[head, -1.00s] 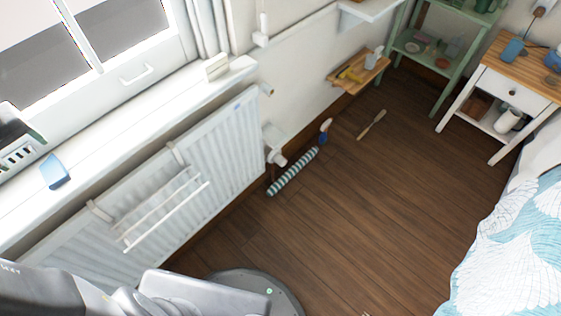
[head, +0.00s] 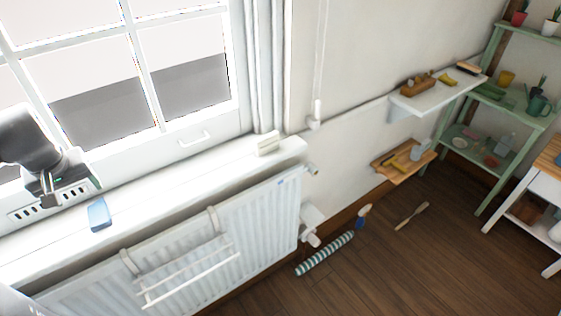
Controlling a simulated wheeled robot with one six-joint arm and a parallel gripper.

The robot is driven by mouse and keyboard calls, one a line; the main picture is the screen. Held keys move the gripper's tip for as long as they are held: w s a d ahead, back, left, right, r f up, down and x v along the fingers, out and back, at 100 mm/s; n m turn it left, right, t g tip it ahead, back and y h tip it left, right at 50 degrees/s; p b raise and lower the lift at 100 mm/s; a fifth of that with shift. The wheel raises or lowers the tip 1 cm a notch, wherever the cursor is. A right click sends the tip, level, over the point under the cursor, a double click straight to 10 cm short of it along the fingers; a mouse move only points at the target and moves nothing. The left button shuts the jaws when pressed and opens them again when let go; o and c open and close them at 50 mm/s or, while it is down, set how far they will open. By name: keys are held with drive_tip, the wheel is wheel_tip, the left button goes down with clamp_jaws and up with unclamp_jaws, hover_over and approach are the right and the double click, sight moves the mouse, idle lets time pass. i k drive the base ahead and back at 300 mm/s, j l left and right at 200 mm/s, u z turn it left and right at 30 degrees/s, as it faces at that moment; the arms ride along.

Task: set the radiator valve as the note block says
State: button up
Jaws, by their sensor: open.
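The white radiator (head: 190,265) is on the wall below the window sill. A white valve head (head: 312,239) sticks out low at its right end; its setting is too small to read. A small pale fitting (head: 313,170) is at its upper right corner. A cream block (head: 267,144), apparently the note block, stands on the right part of the sill; no writing on it can be read. My gripper (head: 50,198) is at the far left above the sill, open with nothing seen between its fingers, far from valve and block.
A slotted white box (head: 30,214) stands behind my gripper and a blue object (head: 99,214) lies beside it on the sill (head: 190,190). A rail rack (head: 190,275) hangs on the radiator. A striped roll (head: 325,253) lies on the floor near the valve. Floor to the right is mostly clear.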

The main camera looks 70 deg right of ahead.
sight(312, 237)
drive_tip(key=k+l+z, duration=0.2)
drive_tip(key=l+z, duration=0.2)
drive_tip(key=l, duration=0.15)
drive_tip(key=k+l+z, duration=0.1)
drive_tip(key=l+z, duration=0.3)
drive_tip(key=l, duration=0.2)
drive_tip(key=l+z, duration=0.4)
drive_tip(key=l, duration=0.2)
